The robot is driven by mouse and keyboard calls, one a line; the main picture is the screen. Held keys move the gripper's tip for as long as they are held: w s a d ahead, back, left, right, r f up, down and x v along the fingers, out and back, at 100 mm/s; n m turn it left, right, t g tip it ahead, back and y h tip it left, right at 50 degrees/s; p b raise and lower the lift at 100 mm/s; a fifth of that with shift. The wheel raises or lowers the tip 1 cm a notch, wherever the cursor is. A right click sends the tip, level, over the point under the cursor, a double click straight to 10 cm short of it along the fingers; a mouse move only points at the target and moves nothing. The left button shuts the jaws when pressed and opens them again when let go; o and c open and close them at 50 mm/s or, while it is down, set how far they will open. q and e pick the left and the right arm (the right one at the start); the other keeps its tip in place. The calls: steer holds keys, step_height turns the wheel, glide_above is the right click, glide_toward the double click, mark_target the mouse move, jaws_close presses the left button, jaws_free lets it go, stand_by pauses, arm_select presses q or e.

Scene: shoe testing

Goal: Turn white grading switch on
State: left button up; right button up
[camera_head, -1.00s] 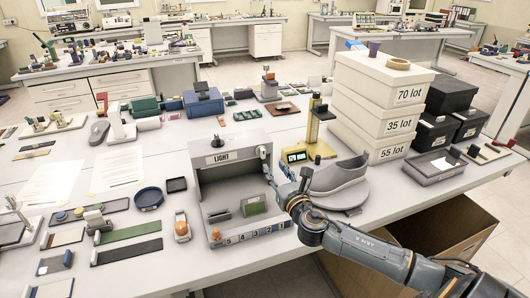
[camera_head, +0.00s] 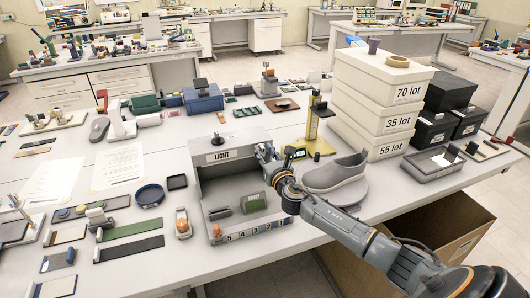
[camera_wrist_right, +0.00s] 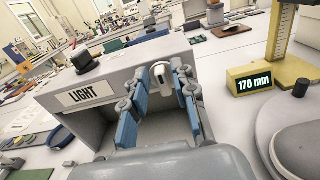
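The grey box labelled LIGHT (camera_head: 232,152) stands near the middle of the table; it also shows in the right wrist view (camera_wrist_right: 120,83). A small white switch (camera_wrist_right: 161,73) sticks out from the box's side in the right wrist view. My right gripper (camera_head: 266,154) is at the box's right front corner. In the right wrist view its blue-padded fingers (camera_wrist_right: 160,98) are spread apart, one on each side of the switch, with a gap visible. In the head view the gripper largely hides the switch. My left gripper is in neither view.
A yellow measuring stand (camera_head: 314,130) with a 170 mm display (camera_wrist_right: 252,84) and a grey shoe (camera_head: 336,172) stand close to the right of my gripper. White lot boxes (camera_head: 378,95) are stacked behind. A dark knob (camera_head: 217,140) sits on the light box.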

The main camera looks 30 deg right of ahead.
jaws_close()
steer(key=shift+m, duration=0.4)
steer(key=m+b, duration=0.1)
steer(key=m, duration=0.3)
steer(key=m+b, duration=0.1)
steer(key=m, duration=0.3)
steer(key=d+f+m+b, duration=0.1)
steer(key=m, duration=0.4)
steer(key=shift+s+d, duration=0.1)
steer(key=shift+s, duration=0.05)
steer(key=m, duration=0.4)
steer(key=shift+f+b, duration=0.15)
steer(key=shift+b, duration=0.2)
steer(key=shift+m, duration=0.3)
